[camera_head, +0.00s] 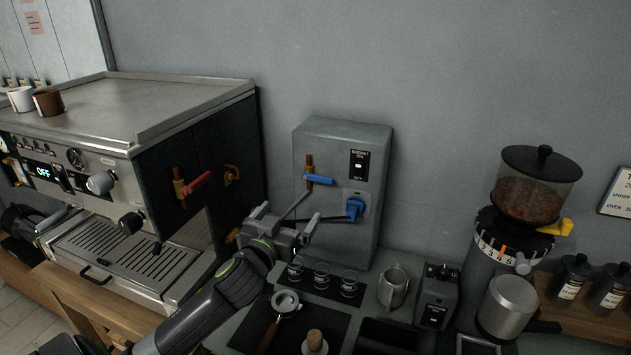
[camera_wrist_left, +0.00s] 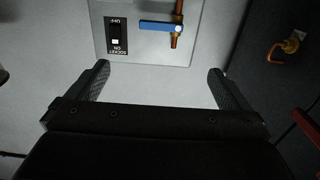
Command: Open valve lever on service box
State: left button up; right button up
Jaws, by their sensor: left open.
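The service box (camera_head: 335,150) is a grey box against the wall. Its blue valve lever (camera_head: 319,179) lies sideways on an upright copper pipe (camera_head: 308,165). The lever also shows near the top of the left wrist view (camera_wrist_left: 158,28), level across the pipe. My left gripper (camera_head: 294,213) is in front of the box, below the lever. It is open and empty, with its two fingers apart in the left wrist view (camera_wrist_left: 158,70) and the lever beyond them. The lever and gripper are apart. My right gripper is not in view.
A socket switch (camera_head: 359,165) and a blue plug (camera_head: 354,208) are on the box. A red lever (camera_head: 197,182) is on the espresso machine's (camera_head: 130,105) side. Small glasses (camera_head: 321,276), a metal jug (camera_head: 393,287) and a grinder (camera_head: 530,190) stand below and to the right.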

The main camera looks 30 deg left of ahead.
aim_at(317, 177)
pick_arm(q)
jog(key=p+x, duration=0.4)
jog(key=x, duration=1.2)
jog(key=shift+w+a+f, duration=0.2)
jog(key=shift+w, duration=0.1)
jog(key=c, duration=1.3)
